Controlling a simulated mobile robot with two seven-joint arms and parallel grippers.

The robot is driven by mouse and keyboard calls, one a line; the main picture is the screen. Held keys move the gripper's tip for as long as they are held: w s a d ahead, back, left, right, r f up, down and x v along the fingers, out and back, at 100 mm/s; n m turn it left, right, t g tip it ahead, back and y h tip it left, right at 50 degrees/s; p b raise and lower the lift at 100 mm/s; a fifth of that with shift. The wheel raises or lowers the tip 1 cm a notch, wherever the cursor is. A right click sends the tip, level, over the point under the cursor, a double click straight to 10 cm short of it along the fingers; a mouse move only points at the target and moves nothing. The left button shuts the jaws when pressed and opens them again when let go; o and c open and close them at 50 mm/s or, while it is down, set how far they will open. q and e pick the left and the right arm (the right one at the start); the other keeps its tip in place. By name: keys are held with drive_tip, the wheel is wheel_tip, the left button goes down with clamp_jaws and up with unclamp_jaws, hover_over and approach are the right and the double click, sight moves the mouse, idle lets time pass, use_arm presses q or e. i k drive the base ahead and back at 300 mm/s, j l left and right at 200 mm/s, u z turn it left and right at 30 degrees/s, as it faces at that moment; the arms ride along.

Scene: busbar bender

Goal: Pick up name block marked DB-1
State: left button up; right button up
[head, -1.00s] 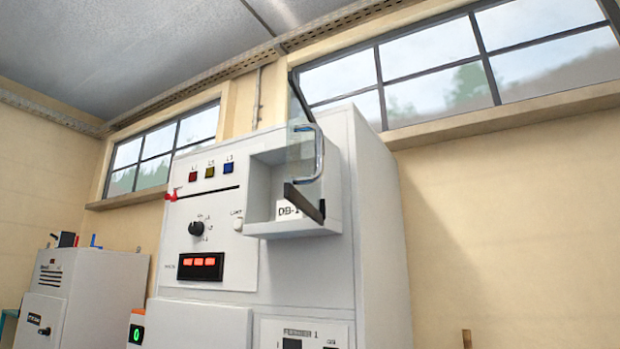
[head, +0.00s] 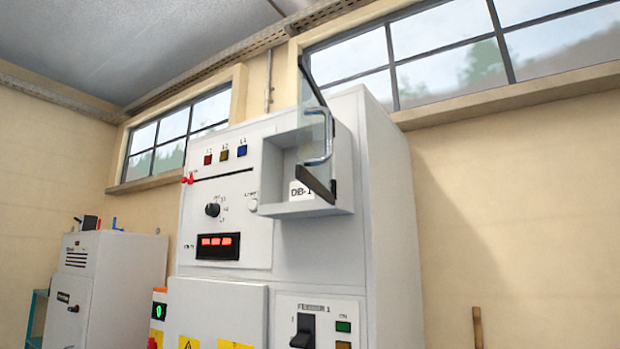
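The name block marked DB-1 (head: 299,190) is a small white block with black letters. It stands in the open recess (head: 279,209) at the upper right of the grey cabinet's front. A glass door with a dark frame and a metal handle (head: 325,140) stands swung out in front of the recess. The door's dark lower edge covers the right end of the label. Neither of my grippers shows in the head view.
The tall grey cabinet (head: 393,230) carries coloured lamps, a black rotary knob (head: 212,210), a red display (head: 217,246) and a black switch (head: 303,331). A smaller grey cabinet (head: 120,270) stands at left. The open door juts out from the front.

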sight(297, 191)
drive_tip(key=k+j, duration=0.1)
drive_tip(key=k, duration=0.35)
drive_tip(key=i+j+z, duration=0.1)
drive_tip(key=j, duration=0.3)
drive_tip(key=i+j, duration=0.25)
drive_tip(key=j, duration=0.2)
drive_tip(key=i+j+z, duration=0.15)
drive_tip(key=j, duration=0.25)
drive_tip(key=i+j, duration=0.15)
drive_tip(key=j, duration=0.3)
drive_tip(key=i+j+z, duration=0.15)
drive_tip(key=j, duration=0.25)
drive_tip(key=i+j, duration=0.15)
drive_tip(key=j, duration=0.3)
drive_tip(key=i+j+z, duration=0.15)
drive_tip(key=j, duration=0.3)
drive_tip(key=k, duration=0.05)
